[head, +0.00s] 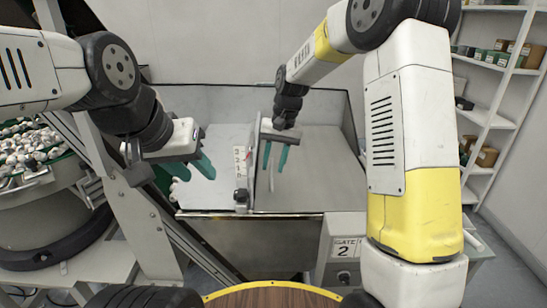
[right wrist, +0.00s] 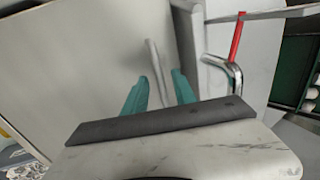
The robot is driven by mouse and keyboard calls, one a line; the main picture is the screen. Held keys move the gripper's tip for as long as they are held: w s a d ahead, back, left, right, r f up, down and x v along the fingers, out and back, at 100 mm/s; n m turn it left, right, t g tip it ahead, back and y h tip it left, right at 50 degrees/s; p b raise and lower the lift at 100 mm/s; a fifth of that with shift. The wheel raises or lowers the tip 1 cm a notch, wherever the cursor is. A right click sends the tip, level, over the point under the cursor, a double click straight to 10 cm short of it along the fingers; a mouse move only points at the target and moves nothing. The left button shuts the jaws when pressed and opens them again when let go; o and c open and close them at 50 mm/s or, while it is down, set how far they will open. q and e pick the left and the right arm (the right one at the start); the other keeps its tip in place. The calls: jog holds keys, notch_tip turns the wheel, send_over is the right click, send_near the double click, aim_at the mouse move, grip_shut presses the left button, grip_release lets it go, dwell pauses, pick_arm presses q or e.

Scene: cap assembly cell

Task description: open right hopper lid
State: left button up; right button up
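The hopper is a grey metal bin in the middle of the head view. Its right lid (head: 318,178) is a flat grey panel lying over the right half, beside an upright divider plate (head: 257,172). A thin pale bar handle (head: 270,182) shows near the lid's left edge. My right gripper (head: 274,163) is over this side with its teal fingers apart, pointing down. In the right wrist view the bar handle (right wrist: 157,72) shows beyond and between the fingers; I cannot tell whether they touch it.
A bowl of white caps (head: 30,147) stands at the left. A box marked gate 2 (head: 345,247) is at the hopper's front right. Shelves (head: 488,110) with small boxes line the right. A bent chrome pipe (right wrist: 234,75) shows in the right wrist view.

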jog(key=shift+c, duration=0.4)
grip_shut()
dwell(0.9)
